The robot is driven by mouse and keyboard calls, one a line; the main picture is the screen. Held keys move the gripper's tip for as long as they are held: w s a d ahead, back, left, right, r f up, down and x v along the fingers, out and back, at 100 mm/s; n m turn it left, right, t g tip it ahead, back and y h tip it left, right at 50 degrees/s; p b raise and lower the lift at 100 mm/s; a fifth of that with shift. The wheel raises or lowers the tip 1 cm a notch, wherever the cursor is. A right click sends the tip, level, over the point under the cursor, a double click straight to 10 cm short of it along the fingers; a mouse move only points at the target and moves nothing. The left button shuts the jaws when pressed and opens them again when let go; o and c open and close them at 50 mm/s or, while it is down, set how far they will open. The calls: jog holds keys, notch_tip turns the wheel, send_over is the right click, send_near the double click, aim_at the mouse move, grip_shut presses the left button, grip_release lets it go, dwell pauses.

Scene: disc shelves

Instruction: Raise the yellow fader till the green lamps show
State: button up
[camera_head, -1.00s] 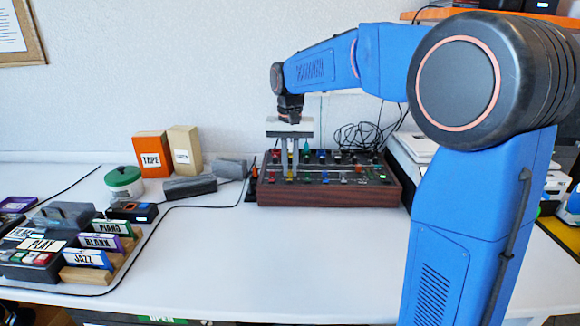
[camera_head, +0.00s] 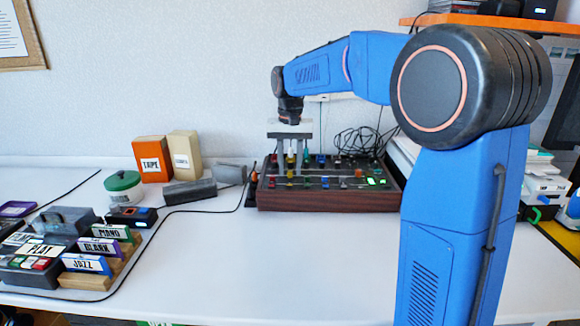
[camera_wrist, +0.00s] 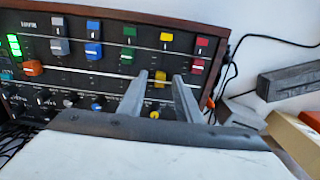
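The yellow fader (camera_wrist: 160,77) stands further along its slot than the red and green caps beside it in the wrist view. In the head view the yellow cap (camera_head: 291,158) is below my gripper (camera_head: 290,152). My gripper (camera_wrist: 160,75) is open, its two grey fingers either side of the yellow fader with gaps showing; I cannot tell how high the tips are. The green lamps (camera_wrist: 14,45) at the panel's left are lit in the wrist view; they also glow at the right front of the panel in the head view (camera_head: 376,181).
The wood-sided panel (camera_head: 330,200) carries several other coloured faders and knobs. Grey blocks (camera_head: 190,190), orange and cream boxes (camera_head: 152,159) and a green-lidded pot (camera_head: 123,183) stand left.

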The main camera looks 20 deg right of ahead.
aim_at(290, 171)
notch_tip(290, 171, up, 17)
jog(key=shift+r, duration=0.2)
dwell(0.5)
